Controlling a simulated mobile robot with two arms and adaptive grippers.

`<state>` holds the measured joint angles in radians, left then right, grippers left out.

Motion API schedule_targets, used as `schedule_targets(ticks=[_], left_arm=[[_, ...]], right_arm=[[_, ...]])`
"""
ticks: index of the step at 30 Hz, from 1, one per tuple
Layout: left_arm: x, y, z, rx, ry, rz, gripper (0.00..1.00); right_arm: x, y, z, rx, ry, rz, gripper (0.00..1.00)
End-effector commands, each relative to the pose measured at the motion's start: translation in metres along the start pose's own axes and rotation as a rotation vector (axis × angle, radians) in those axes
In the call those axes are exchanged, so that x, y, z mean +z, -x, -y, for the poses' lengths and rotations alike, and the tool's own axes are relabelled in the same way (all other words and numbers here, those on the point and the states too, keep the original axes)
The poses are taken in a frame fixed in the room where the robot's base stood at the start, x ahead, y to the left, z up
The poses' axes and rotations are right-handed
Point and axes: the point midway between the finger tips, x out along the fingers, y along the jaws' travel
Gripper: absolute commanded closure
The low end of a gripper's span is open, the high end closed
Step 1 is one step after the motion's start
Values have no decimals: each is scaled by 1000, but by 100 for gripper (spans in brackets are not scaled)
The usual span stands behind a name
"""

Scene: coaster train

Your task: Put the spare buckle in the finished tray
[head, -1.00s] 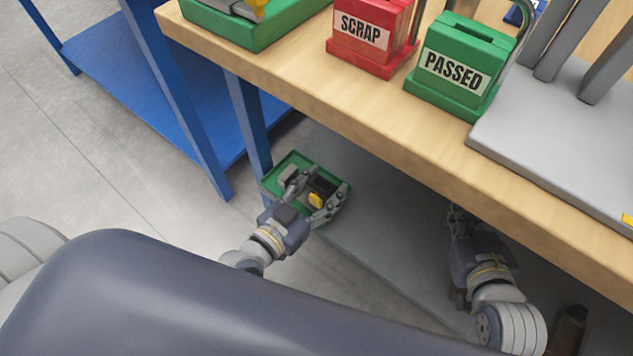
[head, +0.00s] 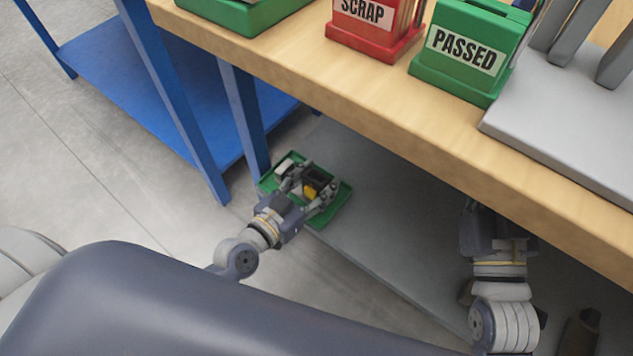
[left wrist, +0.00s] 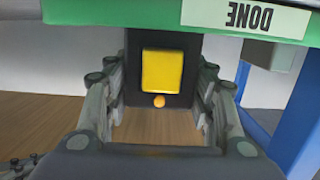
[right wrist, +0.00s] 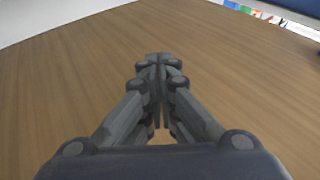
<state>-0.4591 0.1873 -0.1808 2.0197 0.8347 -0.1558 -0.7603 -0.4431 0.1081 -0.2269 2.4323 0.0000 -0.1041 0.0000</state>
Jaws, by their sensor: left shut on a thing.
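The spare buckle (left wrist: 162,72), a black block with a yellow square face and a small orange dot, is between my left gripper's fingers (left wrist: 160,100), which are shut on it. In the head view my left gripper (head: 308,184) holds the buckle (head: 317,178) over the green tray (head: 335,209) on the low grey shelf under the bench. The left wrist view shows the tray's green wall (left wrist: 110,12) with an upside-down DONE label. I cannot tell whether the buckle touches the tray floor. My right gripper (right wrist: 158,62) is shut and empty.
A pale grey block (head: 284,166) shows in the tray's far left part. The wooden bench top (head: 400,120) overhangs the low shelf (head: 385,200). Blue legs (head: 245,120) stand close left. A red SCRAP box (head: 375,35) and green PASSED box (head: 465,55) are on top.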

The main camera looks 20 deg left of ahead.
Motion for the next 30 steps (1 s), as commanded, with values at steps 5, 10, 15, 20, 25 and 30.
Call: schedule_targets(ticks=[5,10,15,20,25,30], left_arm=[[-1,0,0,-1,-1,-5,96],[-1,0,0,-1,-1,-5,96],[1,-1,0,-2,-1,-5,96],[3,0,0,-1,0,-1,29],[3,0,0,0,0,-1,29],[2,0,0,-1,0,-1,29]], right_arm=[[-6,0,1,-1,-1,-27,100],[-6,0,1,-1,-1,-26,100],[-9,0,1,-2,-1,-48,100],[-11,0,1,-2,-1,-54,100],[-11,0,1,-2,-1,-53,100],[-10,-1,1,-2,-1,-48,100]])
